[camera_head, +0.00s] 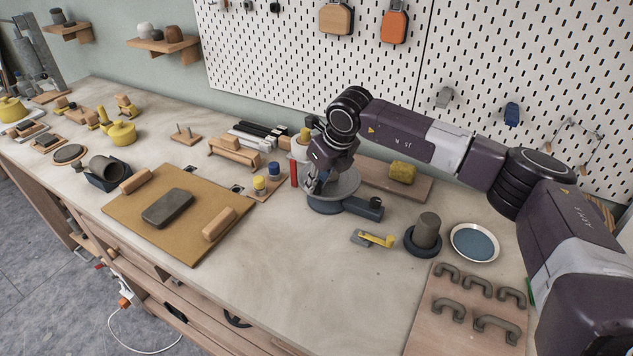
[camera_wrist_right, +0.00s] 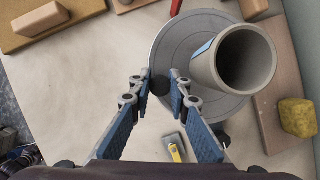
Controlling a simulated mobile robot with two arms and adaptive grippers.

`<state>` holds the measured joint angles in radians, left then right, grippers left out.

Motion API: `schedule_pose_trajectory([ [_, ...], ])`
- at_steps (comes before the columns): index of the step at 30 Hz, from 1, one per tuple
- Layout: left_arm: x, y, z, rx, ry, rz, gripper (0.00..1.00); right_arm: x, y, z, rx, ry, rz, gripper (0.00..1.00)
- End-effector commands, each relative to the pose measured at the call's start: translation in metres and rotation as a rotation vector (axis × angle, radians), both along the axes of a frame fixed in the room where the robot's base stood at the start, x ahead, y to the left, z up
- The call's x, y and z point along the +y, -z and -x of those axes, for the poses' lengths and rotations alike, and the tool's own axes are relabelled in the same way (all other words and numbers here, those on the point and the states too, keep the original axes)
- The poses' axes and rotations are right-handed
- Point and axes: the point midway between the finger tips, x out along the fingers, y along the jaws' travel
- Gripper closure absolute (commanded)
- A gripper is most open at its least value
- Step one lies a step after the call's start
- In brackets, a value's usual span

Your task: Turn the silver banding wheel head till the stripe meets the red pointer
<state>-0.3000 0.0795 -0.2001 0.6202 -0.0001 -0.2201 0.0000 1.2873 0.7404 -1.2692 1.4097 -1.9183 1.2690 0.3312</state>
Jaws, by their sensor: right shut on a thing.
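The silver banding wheel head (camera_head: 348,184) is a flat disc on a dark blue-grey base (camera_head: 325,206). In the right wrist view the head (camera_wrist_right: 172,42) carries a grey hollow cylinder (camera_wrist_right: 212,75). A blue stripe (camera_wrist_right: 203,48) shows beside the cylinder, partly hidden. The red pointer (camera_head: 294,172) stands upright at the head's left side; its end shows at the top of the right wrist view (camera_wrist_right: 176,6), apart from the stripe. My right gripper (camera_head: 313,187) is over the head, its fingertips (camera_wrist_right: 162,78) closed around a small dark knob (camera_wrist_right: 160,85) near the rim. My left gripper is out of view.
A wooden board with a yellow sponge (camera_head: 402,170) lies behind the wheel. A yellow-handled tool (camera_head: 376,239), a grey cylinder on a dark dish (camera_head: 427,231) and a blue-filled bowl (camera_head: 475,242) stand at front right. A tan mat (camera_head: 140,224) lies left. The front middle table is clear.

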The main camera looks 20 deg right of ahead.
Motion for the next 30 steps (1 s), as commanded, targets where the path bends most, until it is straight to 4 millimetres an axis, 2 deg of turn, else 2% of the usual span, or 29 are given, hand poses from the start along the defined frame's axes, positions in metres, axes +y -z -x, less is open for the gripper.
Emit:
schedule_pose_trajectory([
  [13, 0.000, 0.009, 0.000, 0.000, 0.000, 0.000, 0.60, 0.003, 0.001, -0.004, -0.002, 0.062, 0.001, 1.00],
  [30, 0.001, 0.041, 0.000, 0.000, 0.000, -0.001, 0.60, 0.013, 0.001, -0.022, -0.003, 0.333, 0.000, 1.00],
])
